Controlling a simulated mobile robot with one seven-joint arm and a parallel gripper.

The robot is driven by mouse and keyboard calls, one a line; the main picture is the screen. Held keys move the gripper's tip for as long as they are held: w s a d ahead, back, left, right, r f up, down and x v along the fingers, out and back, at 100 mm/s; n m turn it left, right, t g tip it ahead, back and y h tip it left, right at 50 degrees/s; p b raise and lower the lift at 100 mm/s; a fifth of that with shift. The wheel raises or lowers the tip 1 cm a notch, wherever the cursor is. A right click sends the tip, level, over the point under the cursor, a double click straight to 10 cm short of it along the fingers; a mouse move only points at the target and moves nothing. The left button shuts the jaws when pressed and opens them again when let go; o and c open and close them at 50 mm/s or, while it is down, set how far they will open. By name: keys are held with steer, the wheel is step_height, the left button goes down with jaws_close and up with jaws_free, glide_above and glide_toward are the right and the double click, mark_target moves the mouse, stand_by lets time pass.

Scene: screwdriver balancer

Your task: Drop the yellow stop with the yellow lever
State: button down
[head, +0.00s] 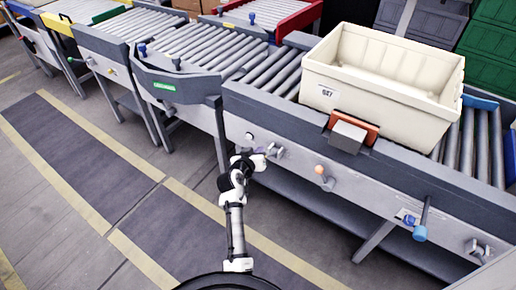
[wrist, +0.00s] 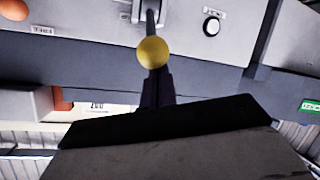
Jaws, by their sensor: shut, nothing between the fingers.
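The yellow lever shows in the wrist view as a round yellow knob (wrist: 153,52) on a grey rod that comes from the conveyor's side panel. My gripper (wrist: 157,88) is shut and empty, its dark fingers pointing at the knob and overlapping its near edge in the picture. I cannot tell whether they touch it. In the head view my gripper (head: 264,152) is at the conveyor's front panel, by a grey lever bracket (head: 276,151), and the yellow knob is not clear there. I cannot make out a yellow stop in either view.
A cream crate (head: 380,75) stands on the rollers behind an orange-edged flap (head: 350,131). An orange-knobbed lever (head: 320,170) and a blue lever (head: 423,222) stick out to the right. The floor (head: 130,245) in front is clear.

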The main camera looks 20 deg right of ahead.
steer(key=shift+f, duration=0.1)
steer(key=shift+s+a+f+t+b, duration=0.1)
steer(key=shift+a+f+t+b, duration=0.15)
steer(key=shift+b, duration=0.9)
